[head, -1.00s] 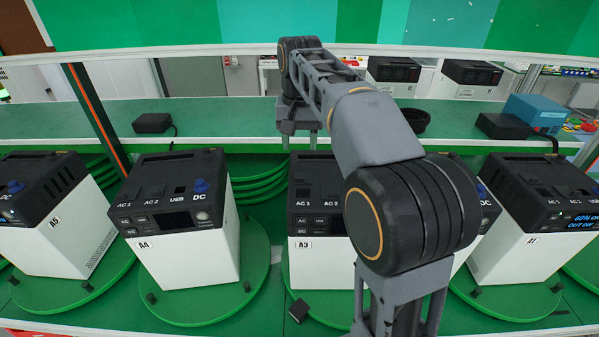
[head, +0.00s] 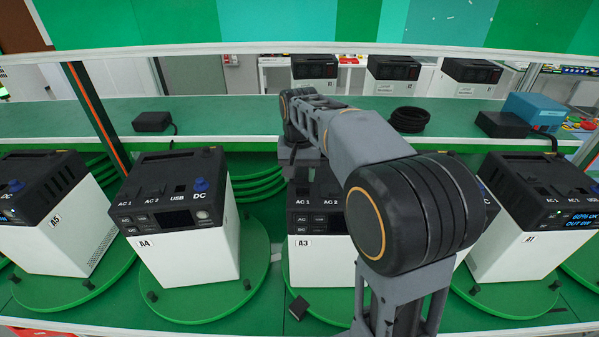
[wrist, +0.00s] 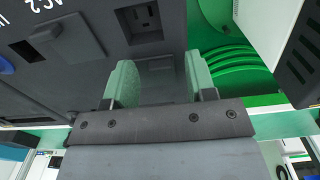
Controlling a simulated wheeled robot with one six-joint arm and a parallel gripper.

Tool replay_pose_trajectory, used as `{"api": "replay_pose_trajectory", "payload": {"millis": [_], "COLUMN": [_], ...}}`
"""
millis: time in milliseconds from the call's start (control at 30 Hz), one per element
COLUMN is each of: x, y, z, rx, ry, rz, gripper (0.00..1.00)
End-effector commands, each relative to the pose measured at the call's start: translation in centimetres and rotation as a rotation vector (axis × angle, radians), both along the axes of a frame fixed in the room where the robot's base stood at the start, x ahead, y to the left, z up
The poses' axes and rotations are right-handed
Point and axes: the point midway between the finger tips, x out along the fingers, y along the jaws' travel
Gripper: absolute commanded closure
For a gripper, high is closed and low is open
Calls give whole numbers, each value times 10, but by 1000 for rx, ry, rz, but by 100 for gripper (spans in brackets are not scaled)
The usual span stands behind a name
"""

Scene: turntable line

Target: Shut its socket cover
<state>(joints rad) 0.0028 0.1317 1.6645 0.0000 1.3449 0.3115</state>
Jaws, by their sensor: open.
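The power unit A3 (head: 322,250) stands on a round green turntable, partly hidden by my arm. In the wrist view its dark top (wrist: 100,65) fills the upper left. An uncovered socket (wrist: 143,18) shows there, and a square cover (wrist: 64,40) lies beside the AC 2 label. A dark flat piece shows between my fingers; I cannot tell if it is the raised socket cover. My gripper (wrist: 160,75) is open, its two green-padded fingers apart at the unit's top, near the uncovered socket. I cannot tell whether they touch anything.
Unit A4 (head: 190,260) and unit A5 (head: 62,235) stand to the left, unit A1 (head: 520,245) to the right. The shelf behind holds a black box (head: 152,122), a coiled black cable (head: 409,119) and a blue box (head: 537,111).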

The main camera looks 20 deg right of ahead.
Motion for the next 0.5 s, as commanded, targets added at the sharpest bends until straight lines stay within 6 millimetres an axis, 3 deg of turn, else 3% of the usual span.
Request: {"api": "replay_pose_trajectory", "payload": {"millis": [67,500], "x": [0,0], "y": [0,0], "z": [0,0], "rx": [0,0], "ry": [0,0], "rz": [0,0], "gripper": [52,94]}}
